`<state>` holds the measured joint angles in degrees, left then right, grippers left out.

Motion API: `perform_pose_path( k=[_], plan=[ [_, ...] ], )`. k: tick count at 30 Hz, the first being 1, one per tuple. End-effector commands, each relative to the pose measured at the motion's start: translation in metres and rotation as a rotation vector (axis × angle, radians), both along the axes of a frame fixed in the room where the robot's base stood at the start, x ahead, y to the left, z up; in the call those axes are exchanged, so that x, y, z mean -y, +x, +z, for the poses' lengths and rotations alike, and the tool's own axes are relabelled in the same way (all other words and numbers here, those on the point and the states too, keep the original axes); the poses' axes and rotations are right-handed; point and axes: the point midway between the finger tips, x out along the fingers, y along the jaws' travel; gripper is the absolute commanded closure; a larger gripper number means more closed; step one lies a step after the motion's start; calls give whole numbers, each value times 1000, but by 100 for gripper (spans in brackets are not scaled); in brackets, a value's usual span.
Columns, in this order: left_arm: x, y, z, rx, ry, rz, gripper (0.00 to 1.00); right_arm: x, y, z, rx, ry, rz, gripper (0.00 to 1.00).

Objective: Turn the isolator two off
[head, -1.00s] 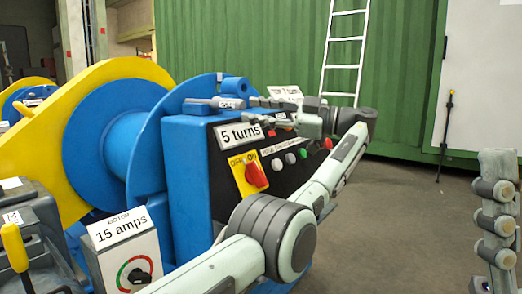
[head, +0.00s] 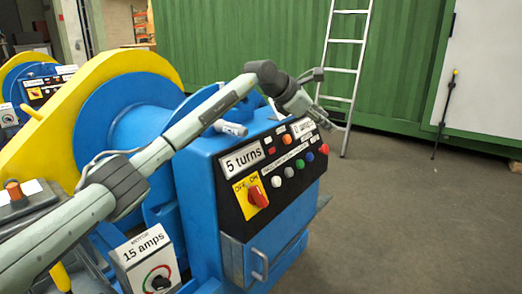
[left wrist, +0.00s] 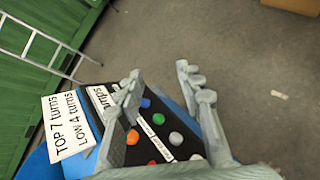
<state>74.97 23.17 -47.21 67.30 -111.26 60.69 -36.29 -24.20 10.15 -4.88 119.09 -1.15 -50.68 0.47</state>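A red rotary switch (head: 258,196) sits on a yellow plate marked OFF and ON, on the black panel of the blue machine. Its exact setting is hard to tell. I see no number two on it. My left gripper (head: 328,101) is above the far right end of the panel, past the buttons and well away from the red switch. Its fingers are apart with nothing between them; they also show open in the left wrist view (left wrist: 159,70), with coloured buttons behind and below. The red switch is not clearly seen there. My right gripper is out of view.
Coloured push buttons (head: 299,164) line the panel beside the switch. A "15 amps" box (head: 146,260) stands at the lower left. Another machine with a small panel (head: 42,92) is at the back left. A ladder (head: 343,70) leans on the green wall.

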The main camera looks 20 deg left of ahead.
Motion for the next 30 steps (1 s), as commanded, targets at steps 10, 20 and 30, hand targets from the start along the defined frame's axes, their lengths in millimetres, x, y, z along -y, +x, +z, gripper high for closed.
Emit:
perform_pose_path(
  k=[10,20,30],
  plan=[
    [-129,-132,-102,-328,821,-500,64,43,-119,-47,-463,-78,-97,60],
    [-137,-140,-125,-361,859,-544,64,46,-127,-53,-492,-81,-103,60],
    [-134,-131,-174,-357,857,-541,64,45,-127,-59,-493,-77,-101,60]
  ],
)
